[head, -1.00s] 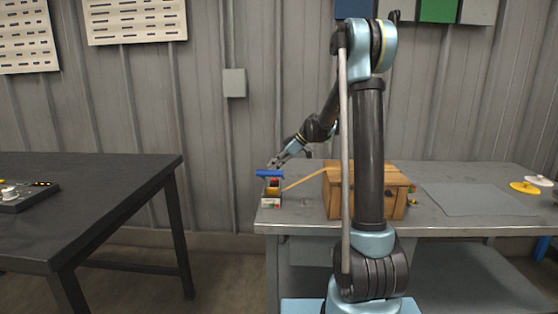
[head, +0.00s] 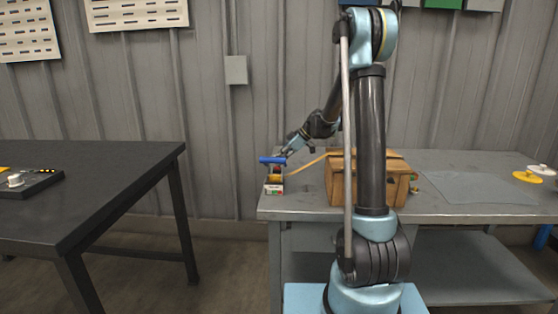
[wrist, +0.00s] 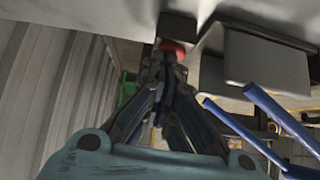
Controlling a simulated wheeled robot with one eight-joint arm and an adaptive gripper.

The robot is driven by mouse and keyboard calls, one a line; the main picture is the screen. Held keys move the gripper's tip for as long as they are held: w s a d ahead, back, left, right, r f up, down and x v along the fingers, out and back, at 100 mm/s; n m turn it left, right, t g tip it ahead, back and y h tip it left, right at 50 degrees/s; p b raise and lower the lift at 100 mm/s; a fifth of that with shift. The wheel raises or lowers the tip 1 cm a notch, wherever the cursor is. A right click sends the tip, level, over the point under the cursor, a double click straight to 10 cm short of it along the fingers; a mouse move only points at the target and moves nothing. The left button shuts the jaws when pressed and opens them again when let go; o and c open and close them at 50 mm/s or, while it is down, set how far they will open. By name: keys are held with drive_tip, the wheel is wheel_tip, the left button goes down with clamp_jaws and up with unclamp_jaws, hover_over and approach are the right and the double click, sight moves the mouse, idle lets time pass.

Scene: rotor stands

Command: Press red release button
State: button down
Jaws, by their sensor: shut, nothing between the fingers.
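The red button (wrist: 173,48) is a round red cap just beyond my fingertips in the wrist view; I cannot tell whether they touch it. My gripper (wrist: 166,64) is shut and empty, its fingers together and pointing at the button. The button cannot be made out in the head view.
A wooden box (head: 340,180) stands right of the device on the grey workbench (head: 300,207). A grey mat (head: 475,190) and yellow and white discs (head: 528,177) lie farther right. A black table (head: 90,190) stands at left, with a floor gap between.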

drive_tip(key=shift+a+f, duration=0.15)
drive_tip(key=shift+f, duration=0.1)
drive_tip(key=shift+r, duration=0.2)
wheel_tip(320, 180, up, 4)
drive_tip(key=shift+f, duration=0.1)
drive_tip(key=v, duration=1)
drive_tip(key=shift+w, duration=0.2)
drive_tip(key=shift+s, duration=0.1)
